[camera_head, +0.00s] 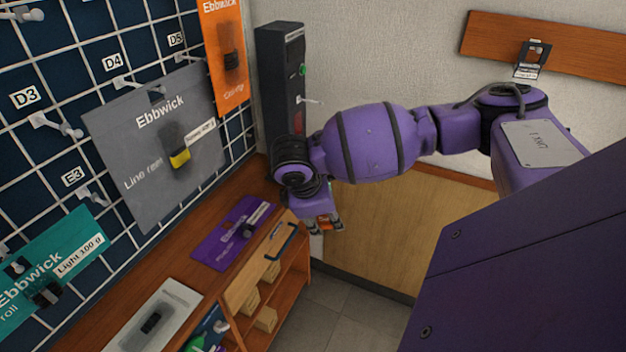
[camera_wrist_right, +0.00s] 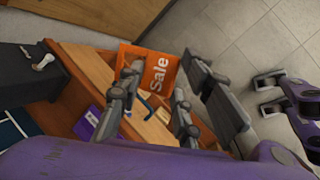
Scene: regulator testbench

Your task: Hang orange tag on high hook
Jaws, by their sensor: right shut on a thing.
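My right gripper (camera_head: 325,222) hangs beyond the shelf's right end, low beside the pale wood panel. It is shut on an orange tag; only a small orange patch (camera_head: 326,225) shows in the head view. A wooden rail (camera_head: 485,38) on the back wall carries a hook plate (camera_head: 533,55) with a small label. I cannot tell for sure whether this is the high hook.
A pegboard (camera_head: 70,65) with hooks and hanging Ebbwick packs fills the left. A dark box (camera_head: 280,75) with a green button and a pale peg stands at the shelf's far end. A purple pack (camera_head: 225,235) lies on the wooden shelf (camera_head: 180,255). Floor (camera_head: 345,315) beyond is clear.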

